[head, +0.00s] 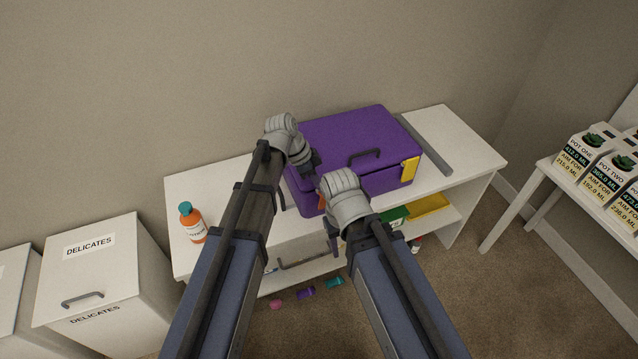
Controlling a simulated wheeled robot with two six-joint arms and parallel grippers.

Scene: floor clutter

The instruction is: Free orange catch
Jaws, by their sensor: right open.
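A purple case (350,135) with a dark handle (364,155) lies closed on the white shelf unit. Its yellow catch (410,169) is at the front right corner. The orange catch (321,202) shows as a small patch on the front left, mostly hidden by my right wrist. My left gripper (311,165) is at the case's left front edge, partly hidden; its jaws are unclear. My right gripper (333,236) is open, points down in front of the case, below the orange catch, and appears empty.
An orange bottle with a teal cap (193,224) stands on the shelf top at left. A dark grey bar (424,145) lies right of the case. Yellow (428,206) and green (393,217) trays sit below. Small coloured items (306,293) lie low in front. A DELICATES bin (90,280) stands left.

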